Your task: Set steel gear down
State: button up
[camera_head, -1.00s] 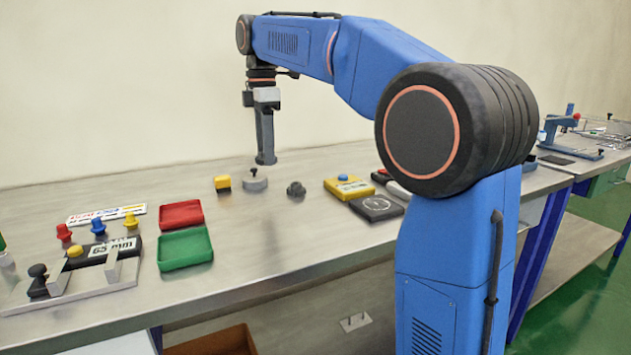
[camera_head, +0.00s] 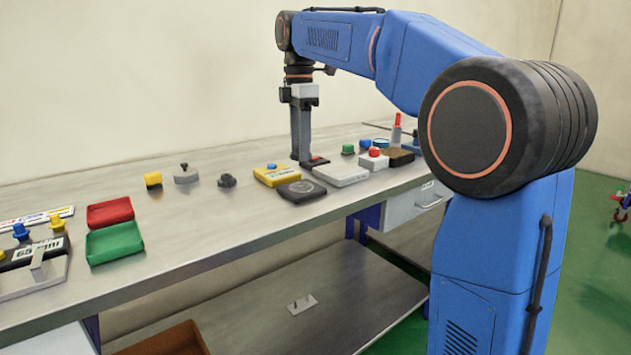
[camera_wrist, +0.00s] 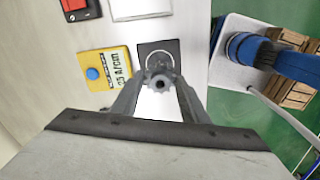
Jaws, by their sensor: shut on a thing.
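In the wrist view my gripper (camera_wrist: 158,98) is shut on the steel gear (camera_wrist: 160,82), a small grey toothed ring with a hole. The gear hangs between the fingertips, in front of the dark square pad with a pale circle (camera_wrist: 152,49). Its height above the pad cannot be told. In the head view my gripper (camera_head: 301,158) points down near the yellow box (camera_head: 274,175) and the dark pad (camera_head: 301,191). The gear cannot be made out there.
A red-topped black block (camera_head: 314,162) and white box (camera_head: 341,175) stand close by. A dark knobbed piece (camera_head: 227,181), grey weight (camera_head: 186,176) and yellow block (camera_head: 153,181) stand left. Red (camera_head: 110,212) and green (camera_head: 114,243) trays lie farther left. Bare table lies in front.

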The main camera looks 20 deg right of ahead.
aim_at(301, 187)
jog(key=shift+f, duration=3.8)
jog(key=o, duration=1.2)
jog(key=shift+f, duration=0.15)
jog(key=shift+o, duration=0.2)
notch_tip(301, 187, up, 12)
jog(key=shift+r, duration=0.15)
jog(key=s+d+f+m+t, duration=0.2)
jog(key=s+f+m, duration=0.7)
jog(key=s+f, duration=0.6)
jog(key=s+d+f+m+t, duration=0.2)
jog(key=s+d+f+m, duration=0.3)
jog(key=s+f+m, duration=0.4)
jog(key=s+f, duration=0.7)
jog(key=s, duration=0.2)
jog(key=shift+s+f+m+t, duration=0.25)
jog(key=shift+m+t, duration=0.05)
jog(key=shift+t, duration=0.1)
